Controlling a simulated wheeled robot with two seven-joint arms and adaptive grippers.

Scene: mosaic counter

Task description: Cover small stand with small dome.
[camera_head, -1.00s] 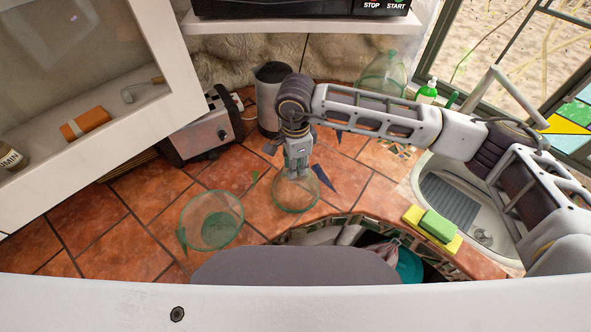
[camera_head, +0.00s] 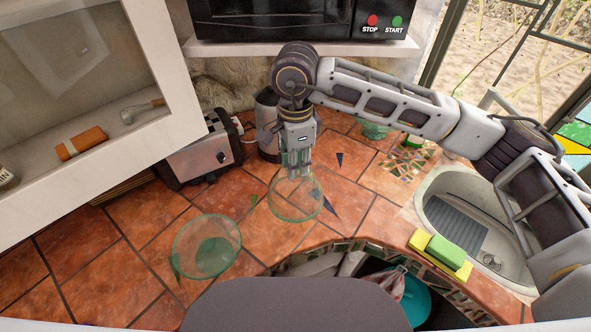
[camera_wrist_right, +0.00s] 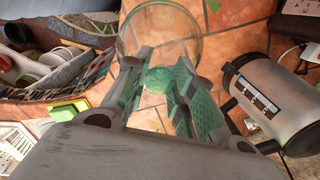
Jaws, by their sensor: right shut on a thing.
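The small dome (camera_head: 297,204) is clear greenish glass with a round rim, hanging below my right gripper (camera_head: 298,170). My right gripper is shut on its green knob, which shows between the fingers in the right wrist view (camera_wrist_right: 165,80). The dome appears a little above the tiles, rim down. The small stand (camera_head: 190,236) is on the counter to the left of the dome and nearer to me. It has a wide clear round plate with a green round part seen through it. Nothing rests on its plate. My left gripper is out of view.
A toaster (camera_head: 207,158) and a kettle (camera_head: 267,112) stand behind. Another green glass piece (camera_head: 375,131) is partly hidden behind my right arm. The sink (camera_head: 462,215) and a sponge (camera_head: 445,251) are at the right. The counter's curved front edge is close to the dome.

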